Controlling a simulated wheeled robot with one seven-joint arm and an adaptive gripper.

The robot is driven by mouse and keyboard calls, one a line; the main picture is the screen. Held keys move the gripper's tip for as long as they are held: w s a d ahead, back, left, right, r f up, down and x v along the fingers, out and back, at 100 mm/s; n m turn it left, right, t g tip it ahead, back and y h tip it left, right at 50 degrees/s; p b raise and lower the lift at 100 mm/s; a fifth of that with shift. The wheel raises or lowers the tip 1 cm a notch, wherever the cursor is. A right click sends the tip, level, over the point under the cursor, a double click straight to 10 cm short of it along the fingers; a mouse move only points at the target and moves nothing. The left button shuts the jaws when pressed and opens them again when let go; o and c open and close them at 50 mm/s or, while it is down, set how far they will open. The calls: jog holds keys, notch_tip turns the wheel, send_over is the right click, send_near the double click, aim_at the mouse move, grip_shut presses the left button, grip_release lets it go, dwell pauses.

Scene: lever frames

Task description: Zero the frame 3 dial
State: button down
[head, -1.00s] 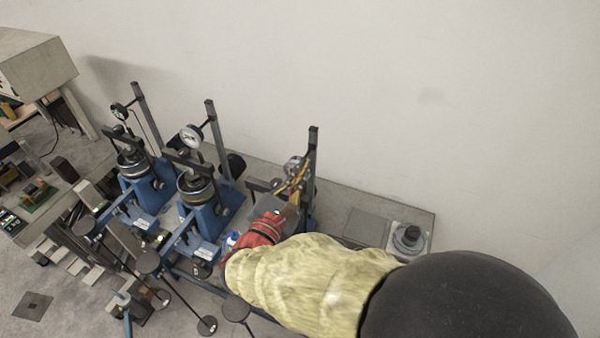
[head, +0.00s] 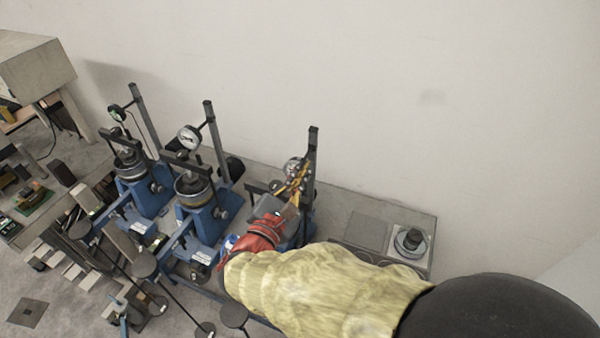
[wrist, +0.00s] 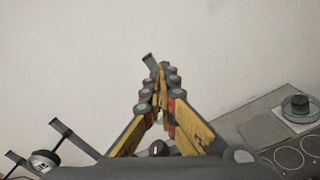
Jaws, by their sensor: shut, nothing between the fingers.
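Three blue lever frames stand in a row in the head view, each with an upright post and a round dial. No frame numbers are readable; the rightmost frame (head: 313,150) has its dial (head: 292,166) on the left of its post, partly covered by my fingers. My gripper (head: 301,174) is shut and empty, with its yellow fingers right beside this dial; contact cannot be told. In the wrist view, my gripper (wrist: 161,76) has its fingertips together before the post top (wrist: 150,63). The dial's needle is not readable.
The middle frame's white dial (head: 189,138) and the left frame's dial (head: 117,113) stand to the left. Several round dark weights on hangers (head: 144,264) are in front. A scale-like device (head: 410,243) sits on the right of the bench. A plain wall is behind.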

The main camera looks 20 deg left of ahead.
jog(key=shift+w+d, duration=0.1)
dwell(0.3)
jog(key=s, duration=0.5)
jog(key=shift+s+r, duration=0.2)
jog(key=shift+s, duration=0.1)
dwell(0.4)
